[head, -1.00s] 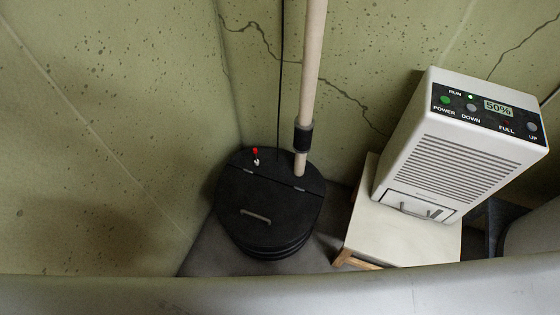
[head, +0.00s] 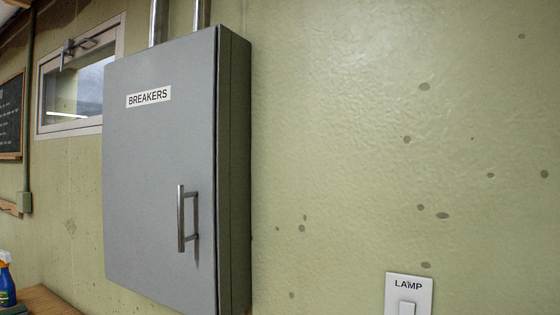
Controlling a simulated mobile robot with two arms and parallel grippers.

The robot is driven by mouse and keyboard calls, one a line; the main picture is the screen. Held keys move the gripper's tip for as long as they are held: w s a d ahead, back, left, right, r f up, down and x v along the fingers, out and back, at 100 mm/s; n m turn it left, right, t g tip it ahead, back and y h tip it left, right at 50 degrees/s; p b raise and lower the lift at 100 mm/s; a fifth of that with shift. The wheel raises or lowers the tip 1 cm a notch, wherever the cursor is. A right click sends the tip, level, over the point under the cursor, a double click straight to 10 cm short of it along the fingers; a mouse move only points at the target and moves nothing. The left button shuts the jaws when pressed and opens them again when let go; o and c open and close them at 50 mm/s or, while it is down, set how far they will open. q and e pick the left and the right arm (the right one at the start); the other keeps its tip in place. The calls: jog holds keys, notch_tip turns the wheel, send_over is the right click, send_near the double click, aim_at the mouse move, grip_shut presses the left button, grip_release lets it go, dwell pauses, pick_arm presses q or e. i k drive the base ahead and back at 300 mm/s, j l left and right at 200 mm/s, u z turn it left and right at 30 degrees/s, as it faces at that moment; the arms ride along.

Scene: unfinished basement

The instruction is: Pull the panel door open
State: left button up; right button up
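A grey panel box (head: 240,170) labelled BREAKERS hangs on the green wall in the head view. Its panel door (head: 150,190) faces me and looks closed. A vertical metal bar handle (head: 181,220) sits low on the door, near its right edge. The hinges are not visible. Neither of my grippers shows in this view, and nothing touches the handle.
A white LAMP switch (head: 408,294) is on the wall at lower right. A small window (head: 80,85) and a dark board (head: 11,115) are at left. A spray bottle (head: 6,280) stands on a wooden surface (head: 45,300) at lower left. The wall right of the box is mostly bare.

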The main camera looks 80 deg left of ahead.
aim_at(159, 113)
jog(key=u, duration=3.5)
